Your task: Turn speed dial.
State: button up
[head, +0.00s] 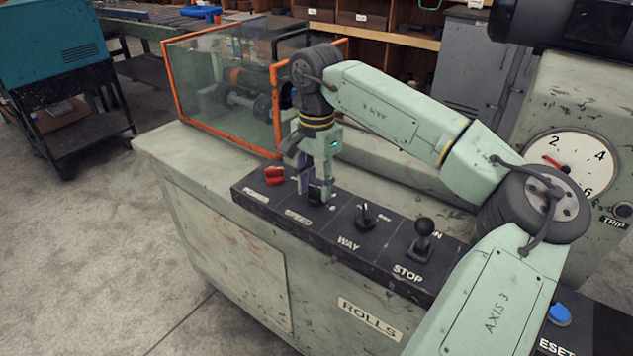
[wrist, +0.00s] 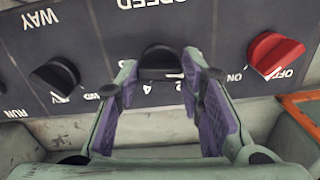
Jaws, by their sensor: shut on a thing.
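The black speed dial (wrist: 160,58) sits on the dark control panel above the printed SPEED label, upside down in the wrist view. In the head view the dial (head: 316,197) is partly hidden by my fingers. My gripper (wrist: 160,75) points down at it, with one purple-padded finger on each side, shut on the dial. My gripper also shows in the head view (head: 313,190), over the SPEED section. Numbers around the dial are mostly covered; a 4 and a 2 show near it.
A red power switch (head: 273,175) is left of the dial, and the black WAY knob (head: 365,215) is right of it. A ball-topped STOP lever (head: 423,240) stands farther right. An orange-framed clear guard (head: 225,90) rises behind the panel. A round gauge (head: 570,165) is at right.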

aim_at(317, 188)
jog(key=shift+n, duration=0.6)
jog(key=o, duration=1.2)
jog(key=shift+c, duration=0.2)
notch_tip(317, 188, up, 12)
